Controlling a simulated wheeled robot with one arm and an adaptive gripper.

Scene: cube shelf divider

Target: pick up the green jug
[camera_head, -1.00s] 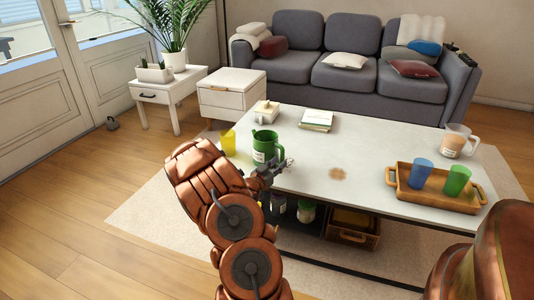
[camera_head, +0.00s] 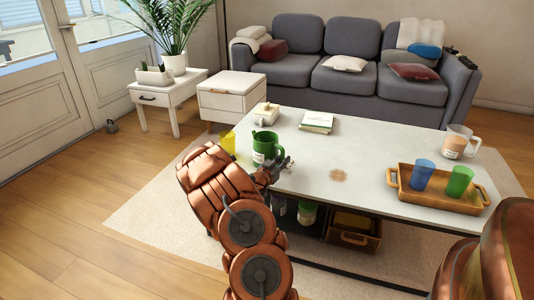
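The green jug (camera_head: 265,145) stands upright on the left part of the white coffee table (camera_head: 330,150). It has a pale label on its side, and its lower part is partly covered by my arm. My gripper (camera_head: 283,165) is at the jug's lower right, just in front of it in the picture. It is small and partly hidden by my wrist, so I cannot tell whether its fingers are open or touch the jug.
A yellow cup (camera_head: 229,142) stands left of the jug, partly behind my arm. A wooden tray (camera_head: 440,202) with a blue cup (camera_head: 422,174) and a green cup (camera_head: 459,181) is at the right. A clear jug (camera_head: 456,142), a book stack (camera_head: 317,122) and a white box (camera_head: 266,113) stand farther back.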

